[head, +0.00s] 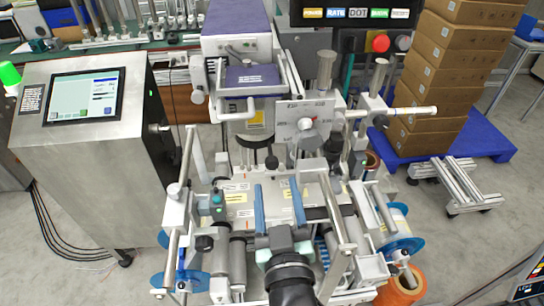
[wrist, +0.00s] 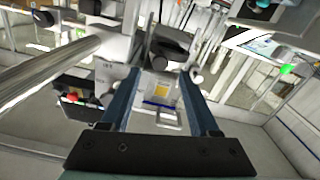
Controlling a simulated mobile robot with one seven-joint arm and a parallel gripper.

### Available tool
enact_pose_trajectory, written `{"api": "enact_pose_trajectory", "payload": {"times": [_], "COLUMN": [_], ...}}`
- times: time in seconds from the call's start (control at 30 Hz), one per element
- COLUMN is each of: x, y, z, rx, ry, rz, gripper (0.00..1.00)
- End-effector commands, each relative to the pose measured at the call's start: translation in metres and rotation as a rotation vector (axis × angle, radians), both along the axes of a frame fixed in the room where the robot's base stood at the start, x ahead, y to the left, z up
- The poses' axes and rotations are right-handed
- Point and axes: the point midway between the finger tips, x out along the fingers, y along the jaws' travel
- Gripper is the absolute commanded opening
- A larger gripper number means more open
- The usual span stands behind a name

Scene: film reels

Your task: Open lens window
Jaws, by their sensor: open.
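I cannot tell for sure which part is the lens window. The upper unit of the machine has a purple top (head: 237,20) and a smaller purple block (head: 252,77) at its front. A pale bar handle (head: 238,118) runs round the block's front left. Below is a grey housing with a yellow label (head: 256,117); a yellow label (wrist: 160,90) also shows between my fingers in the wrist view. My gripper (head: 275,185) has two blue fingers, apart and empty, over the machine's lower deck, in front of and below the purple block. In the wrist view my gripper (wrist: 160,72) is open too.
A steel cabinet with a screen (head: 84,96) stands left. Blue reels (head: 400,247) flank the deck. Stacked cartons (head: 440,85) stand on a blue pallet (head: 490,143). A thick rod (wrist: 50,72) passes close at left in the wrist view.

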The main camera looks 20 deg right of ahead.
Motion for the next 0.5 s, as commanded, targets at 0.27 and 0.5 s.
{"api": "enact_pose_trajectory", "payload": {"times": [0.27,0.5], "x": [0.048,0.068], "y": [-0.014,-0.02], "z": [0.003,0.001], "rx": [-0.001,0.001], "ry": [-0.001,-0.001], "rz": [0.0,0.0], "gripper": [0.62,0.62]}}
